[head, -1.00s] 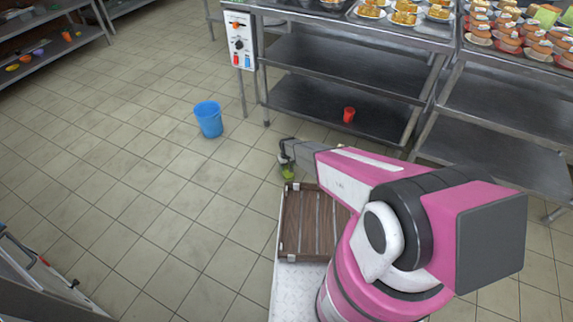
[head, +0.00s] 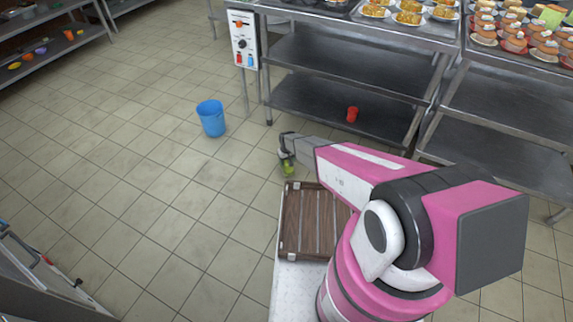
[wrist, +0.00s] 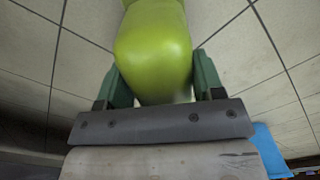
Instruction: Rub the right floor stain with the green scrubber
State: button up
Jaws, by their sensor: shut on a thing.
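My gripper (wrist: 160,85) is shut on the green scrubber (wrist: 155,45), whose smooth lime-green body fills the space between the two dark green fingers in the wrist view. In the head view, the scrubber (head: 288,169) shows as a small green piece under my gripper (head: 287,158), just beyond the wooden crate. The scrubber's lower end is out of the wrist view, so I cannot tell whether it touches the floor. I cannot make out a distinct floor stain in either view.
A slatted wooden crate (head: 312,252) lies close to my arm. A blue bucket (head: 211,120) stands on the tiled floor beyond. A red cup (head: 352,114) sits on the lower shelf of a steel table (head: 335,62). The floor at left (head: 130,180) is mostly clear.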

jog(key=shift+r, duration=2.4)
